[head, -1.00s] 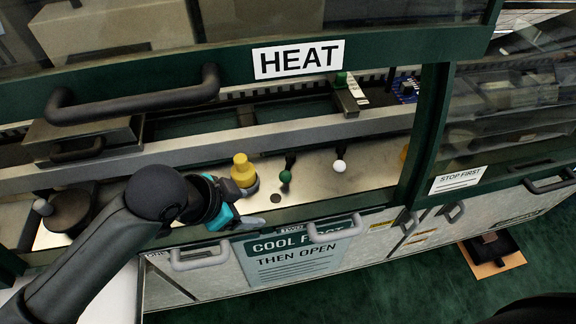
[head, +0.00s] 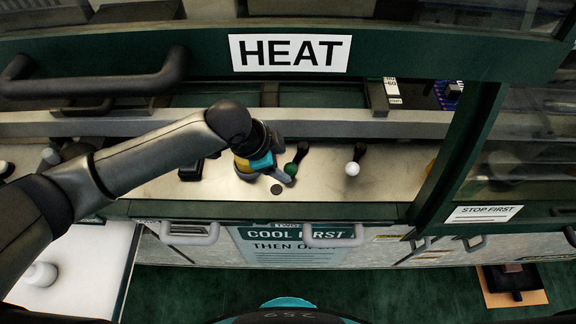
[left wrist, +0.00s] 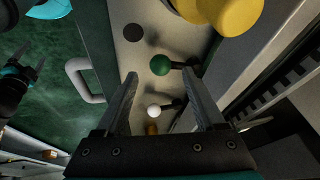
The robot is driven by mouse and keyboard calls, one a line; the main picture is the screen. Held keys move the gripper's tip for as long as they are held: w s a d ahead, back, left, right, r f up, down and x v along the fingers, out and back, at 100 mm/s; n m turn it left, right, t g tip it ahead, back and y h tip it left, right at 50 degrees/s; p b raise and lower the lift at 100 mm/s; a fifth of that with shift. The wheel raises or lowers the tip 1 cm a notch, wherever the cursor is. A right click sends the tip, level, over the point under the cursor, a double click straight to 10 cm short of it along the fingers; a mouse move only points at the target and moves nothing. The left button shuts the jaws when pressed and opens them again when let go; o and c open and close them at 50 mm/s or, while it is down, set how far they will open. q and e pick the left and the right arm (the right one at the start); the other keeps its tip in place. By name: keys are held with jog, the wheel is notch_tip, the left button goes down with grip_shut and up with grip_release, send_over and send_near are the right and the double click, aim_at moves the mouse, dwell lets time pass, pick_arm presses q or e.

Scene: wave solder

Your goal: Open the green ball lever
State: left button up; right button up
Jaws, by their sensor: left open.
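The green ball lever (head: 290,168) stands on the pale metal shelf below the HEAT sign, its dark stem reaching back. My left gripper (head: 284,175) is right at it, open, its fingertips close around the ball in the head view. In the left wrist view, the green ball (left wrist: 160,65) lies just beyond and between the two open fingertips (left wrist: 163,82). I cannot tell whether a finger touches it. What looks like my right gripper (left wrist: 28,72) shows at the left edge of the left wrist view, cut off and dark.
A white ball lever (head: 352,168) stands to the right of the green one. A yellow knob (left wrist: 228,14) is close beside my left gripper, mostly hidden in the head view. A horizontal handle (head: 100,82) crosses the upper left. A metal rail (head: 330,124) runs behind the levers.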

aim_at(288, 169)
pick_arm(q)
jog(key=shift+b+x, duration=0.3)
jog(key=shift+x, duration=1.85)
jog(key=shift+s, duration=0.1)
grip_shut()
jog(key=shift+f, duration=0.1)
